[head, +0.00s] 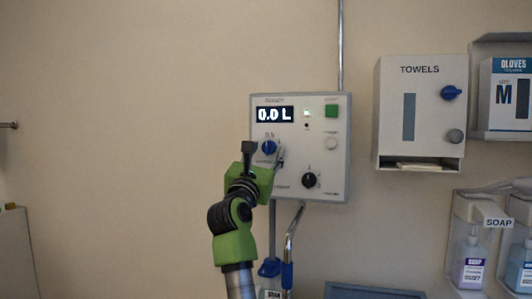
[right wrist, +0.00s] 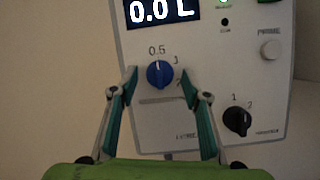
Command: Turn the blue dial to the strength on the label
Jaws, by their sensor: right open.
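The blue dial (head: 269,147) sits on the left of a light wall panel (head: 333,160), under a display reading 0.0 L. It also shows in the right wrist view (right wrist: 160,74), with 0.5 printed above it and smaller marks to its right. My right gripper (head: 262,150) is at the panel; in the right wrist view its two fingers (right wrist: 158,80) are open, one on each side of the dial. I cannot tell whether they touch it. A strength label is not readable in these views. My left gripper is not in view.
A black dial (head: 309,180), marked 1 and 2, is at the lower right of the panel. A green button (head: 331,111) is at the top right. A towel dispenser (head: 421,115) hangs to the right, with soap bottles (head: 472,267) below.

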